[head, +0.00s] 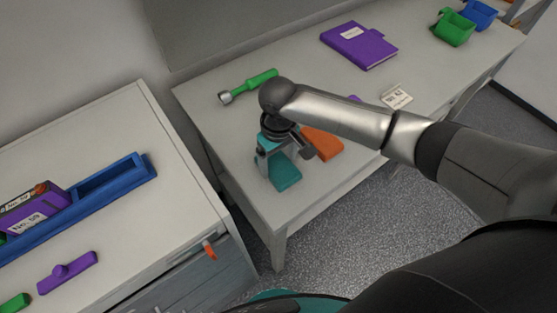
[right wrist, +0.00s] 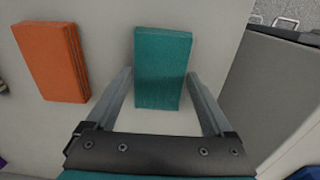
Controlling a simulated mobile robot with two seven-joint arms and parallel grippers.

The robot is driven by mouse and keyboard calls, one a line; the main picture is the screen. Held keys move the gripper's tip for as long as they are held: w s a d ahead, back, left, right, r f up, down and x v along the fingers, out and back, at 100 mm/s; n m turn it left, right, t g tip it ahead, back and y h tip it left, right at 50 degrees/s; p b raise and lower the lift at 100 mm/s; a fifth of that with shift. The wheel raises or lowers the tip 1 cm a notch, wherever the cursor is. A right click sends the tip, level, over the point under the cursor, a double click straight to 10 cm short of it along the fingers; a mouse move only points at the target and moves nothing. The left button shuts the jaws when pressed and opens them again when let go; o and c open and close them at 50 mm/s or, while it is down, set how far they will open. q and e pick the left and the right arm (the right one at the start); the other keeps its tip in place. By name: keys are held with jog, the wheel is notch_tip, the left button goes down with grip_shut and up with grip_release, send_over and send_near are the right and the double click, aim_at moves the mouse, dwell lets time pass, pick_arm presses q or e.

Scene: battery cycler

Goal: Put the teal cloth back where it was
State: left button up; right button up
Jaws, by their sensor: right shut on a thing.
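The teal cloth (head: 283,174) is a folded flat block at the near left corner of the white table. In the right wrist view the teal cloth (right wrist: 162,68) lies between the two fingers. My right gripper (head: 272,168) points down and is shut on the cloth's sides; it also shows in the right wrist view (right wrist: 160,73). I cannot tell whether the cloth rests on the table or hangs just above it. My left gripper is not in view.
A folded orange cloth (head: 325,143) lies right beside the teal one. A green-handled tool (head: 250,86), purple book (head: 358,45), label card (head: 397,96) and green bin (head: 453,29) are on the table (head: 300,75). A cabinet with a blue tray (head: 117,177) stands left, across a gap.

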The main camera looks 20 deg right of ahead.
aim_at(278, 166)
jog(key=o, duration=0.9)
notch_tip(278, 166, up, 12)
jog(key=shift+p, duration=1)
